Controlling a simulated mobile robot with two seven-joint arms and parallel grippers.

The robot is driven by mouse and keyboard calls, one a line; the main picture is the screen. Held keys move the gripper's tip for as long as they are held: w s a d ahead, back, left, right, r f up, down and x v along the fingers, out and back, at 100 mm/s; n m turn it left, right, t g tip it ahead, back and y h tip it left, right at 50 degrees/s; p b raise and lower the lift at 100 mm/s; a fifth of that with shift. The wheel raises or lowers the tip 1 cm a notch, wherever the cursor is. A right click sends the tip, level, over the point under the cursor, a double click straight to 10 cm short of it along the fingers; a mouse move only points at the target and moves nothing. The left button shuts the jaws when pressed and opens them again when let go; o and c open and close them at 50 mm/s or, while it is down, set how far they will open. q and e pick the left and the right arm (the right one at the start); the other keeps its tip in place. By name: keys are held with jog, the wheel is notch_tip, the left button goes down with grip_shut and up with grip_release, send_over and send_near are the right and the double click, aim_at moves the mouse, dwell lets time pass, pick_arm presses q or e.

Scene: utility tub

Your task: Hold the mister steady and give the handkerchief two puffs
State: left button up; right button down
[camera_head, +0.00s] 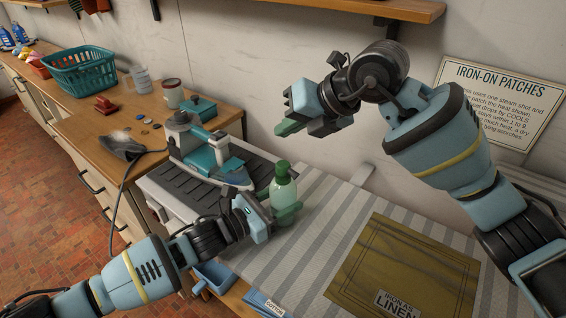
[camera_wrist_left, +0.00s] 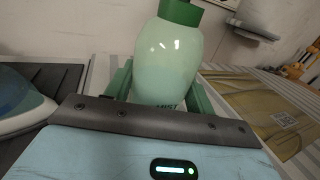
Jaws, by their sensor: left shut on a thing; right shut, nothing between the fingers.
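The mister (camera_head: 283,192) is a pale green bottle with a darker green top. It stands upright at the left end of the striped ironing surface. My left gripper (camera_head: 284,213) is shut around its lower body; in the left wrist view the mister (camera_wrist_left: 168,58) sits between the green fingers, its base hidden. The handkerchief (camera_head: 385,258) looks to be the flat olive cloth to the right, with a linen label at its front edge; it also shows in the left wrist view (camera_wrist_left: 254,98). My right gripper (camera_head: 291,127) is shut and empty, raised above and behind the mister.
A steam iron (camera_head: 212,150) rests on a dark ridged stand (camera_head: 168,183) left of the mister. A small blue tray (camera_head: 215,277) is at the front edge. A teal basket (camera_head: 80,72) is on the wooden counter. A sign (camera_head: 500,100) is on the wall.

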pick_arm(q)
jog(key=o, duration=1.2)
jog(key=shift+o, duration=0.2)
jog(key=v, duration=1.2)
